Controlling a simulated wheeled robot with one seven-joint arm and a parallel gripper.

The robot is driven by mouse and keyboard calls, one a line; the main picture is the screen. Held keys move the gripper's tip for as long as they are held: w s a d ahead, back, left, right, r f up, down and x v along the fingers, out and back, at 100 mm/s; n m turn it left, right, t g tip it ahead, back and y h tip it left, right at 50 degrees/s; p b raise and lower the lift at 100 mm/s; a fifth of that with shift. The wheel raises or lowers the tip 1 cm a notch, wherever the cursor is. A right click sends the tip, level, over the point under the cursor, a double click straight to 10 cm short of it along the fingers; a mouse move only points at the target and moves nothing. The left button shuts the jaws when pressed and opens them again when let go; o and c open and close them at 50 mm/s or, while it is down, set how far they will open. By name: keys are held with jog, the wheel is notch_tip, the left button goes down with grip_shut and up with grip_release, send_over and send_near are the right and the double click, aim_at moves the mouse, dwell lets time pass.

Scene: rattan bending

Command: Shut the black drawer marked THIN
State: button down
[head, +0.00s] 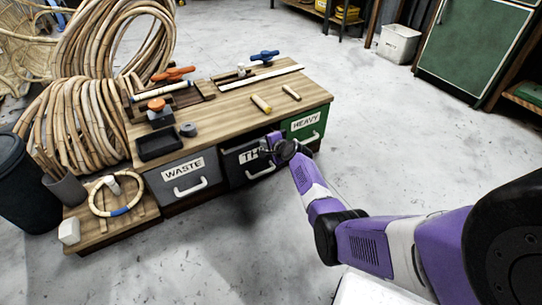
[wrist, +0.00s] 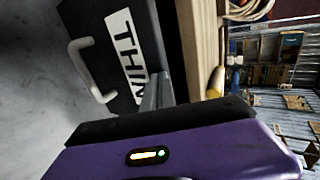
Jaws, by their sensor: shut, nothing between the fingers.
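The black drawer marked THIN (head: 237,164) is in the middle of the workbench front, with a white label and a white handle (head: 262,172). In the wrist view the drawer (wrist: 105,22) shows turned sideways, with its handle (wrist: 88,70) at left. A dark brown strip lies between its front and the bench top; how far it stands out is hard to tell. My gripper (head: 270,147) is at the drawer's upper right, covering part of the label. Its grey fingers (wrist: 155,92) are shut and empty by the label's end. I cannot tell whether they touch the front.
The grey WASTE drawer (head: 184,176) is to the left and the green HEAVY drawer (head: 303,124) to the right. Clamps and wooden pieces lie on the bench top (head: 225,118). Rattan coils (head: 75,125) stand at left. The floor in front (head: 215,250) is clear.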

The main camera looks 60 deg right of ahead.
jog(key=shift+w+d+b, duration=0.35)
jog(key=shift+w+d, duration=0.1)
jog(key=shift+w, duration=0.25)
jog(key=shift+w+d+b, duration=0.3)
jog(key=shift+w+d, duration=0.1)
jog(key=shift+w, duration=0.25)
